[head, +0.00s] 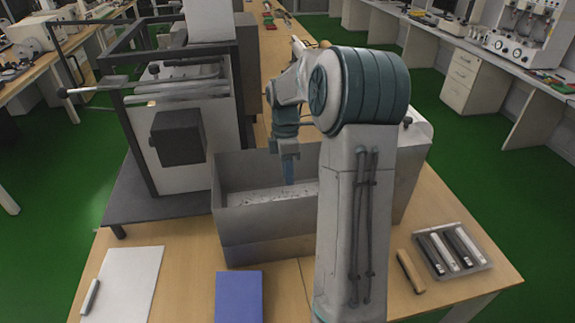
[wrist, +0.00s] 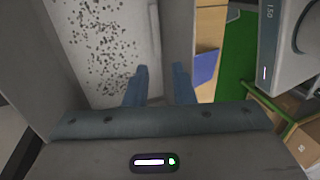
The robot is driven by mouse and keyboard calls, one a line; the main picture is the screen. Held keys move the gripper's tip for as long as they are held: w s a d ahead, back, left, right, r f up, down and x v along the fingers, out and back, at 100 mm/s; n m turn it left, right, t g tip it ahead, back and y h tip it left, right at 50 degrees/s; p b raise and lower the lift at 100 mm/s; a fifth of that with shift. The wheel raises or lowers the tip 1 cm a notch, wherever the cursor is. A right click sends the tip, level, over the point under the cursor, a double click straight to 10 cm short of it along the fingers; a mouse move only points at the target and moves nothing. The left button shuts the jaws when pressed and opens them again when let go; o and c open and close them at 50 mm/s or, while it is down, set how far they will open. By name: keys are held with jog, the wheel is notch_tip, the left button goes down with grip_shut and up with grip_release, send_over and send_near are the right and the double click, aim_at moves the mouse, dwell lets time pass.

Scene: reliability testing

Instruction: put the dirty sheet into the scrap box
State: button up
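The scrap box (head: 262,222) is a grey open-topped bin standing on the wooden table; its wall also shows in the wrist view (wrist: 178,30). A white sheet with dark speckles, the dirty sheet (head: 262,196), lies low inside the box. It fills much of the box floor in the wrist view (wrist: 98,45). My gripper (head: 288,178) points down into the box from above. In the wrist view its two blue fingers (wrist: 160,84) are apart with nothing between them. My arm hides the box's right part in the head view.
A frame machine (head: 180,135) stands close at the box's left. A blue folder (head: 239,297) and a clean white sheet (head: 130,283) lie in front. A wooden-handled tool (head: 410,271) and a tray of several rods (head: 466,267) lie at the right.

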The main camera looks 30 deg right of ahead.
jog(key=s+a+r+m+t+h, duration=0.2)
jog(key=s+a+r+m+t, duration=0.1)
jog(key=s+a+r+m, duration=0.5)
jog(key=s+a+m+t, duration=0.1)
jog(key=s+a+m, duration=0.2)
jog(key=s, duration=0.3)
jog(key=s+a+m+t+y, duration=0.1)
jog(key=s+a+m+t, duration=0.1)
jog(key=s, duration=0.4)
jog(key=shift+s+a+f+m, duration=0.25)
jog(key=shift+a+m, duration=0.35)
jog(key=shift+m, duration=0.3)
jog(key=shift+r, duration=0.1)
